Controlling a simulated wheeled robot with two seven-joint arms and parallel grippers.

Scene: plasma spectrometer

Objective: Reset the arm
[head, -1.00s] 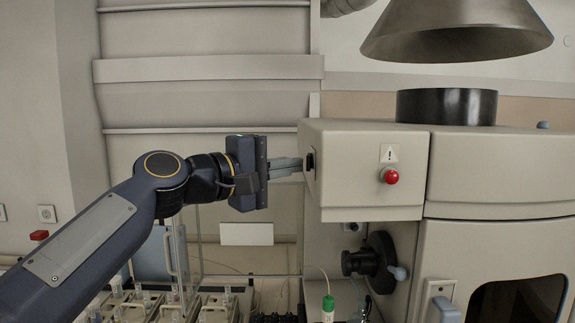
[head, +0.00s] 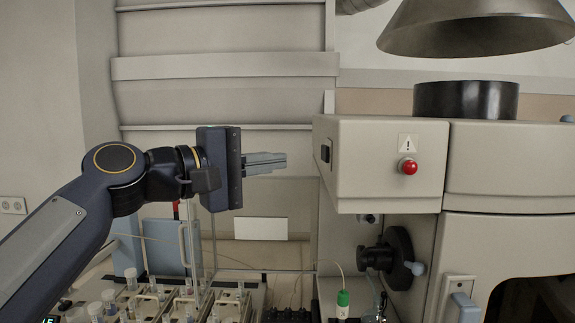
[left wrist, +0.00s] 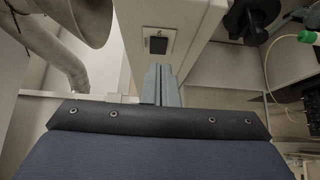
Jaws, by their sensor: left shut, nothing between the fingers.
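My left gripper (head: 284,162) is shut and empty in the head view, its grey fingers pointing right. A clear gap separates it from the left side of the beige spectrometer (head: 375,185). A black rocker switch (head: 326,150) sits on that side, at about the fingers' height. In the left wrist view the closed fingers (left wrist: 158,68) point toward the same switch (left wrist: 158,42), with a gap between. My right gripper is out of view.
A red button (head: 407,167) is on the spectrometer's front, and a black knob (head: 390,258) is below. A sampler with several vials (head: 110,296) and a green-capped bottle (head: 343,303) stand under my arm's level. A metal hood (head: 478,25) hangs above right.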

